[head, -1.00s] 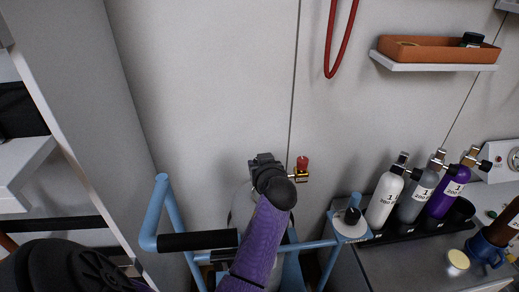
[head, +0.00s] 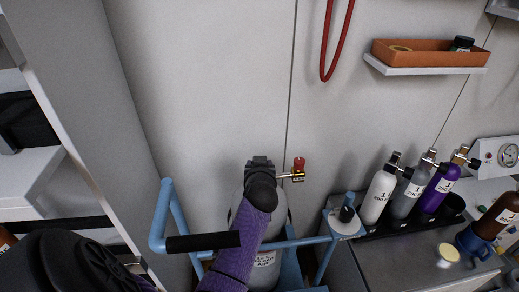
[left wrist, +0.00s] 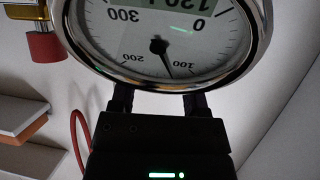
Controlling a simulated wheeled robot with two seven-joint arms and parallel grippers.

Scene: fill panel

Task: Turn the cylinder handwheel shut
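A large grey cylinder (head: 271,235) stands in a blue trolley frame. My left gripper (head: 260,160) is over its top, and my black wrist and purple forearm cover much of the valve. A brass fitting with a red knob (head: 299,164) sticks out to the right; the red knob also shows in the left wrist view (left wrist: 45,46). There, a round gauge (left wrist: 160,72) appears upside down, its needle between 100 and 200. My left gripper's two fingers stand apart and run behind the gauge. Their tips and any handwheel between them are hidden. My right gripper is out of view.
The trolley's blue frame (head: 161,215) has a black handle (head: 203,242) in front of the cylinder. Several small cylinders (head: 378,196) stand in a rack on the bench at right. A red hose (head: 328,62) hangs on the wall beside an orange tray (head: 420,56).

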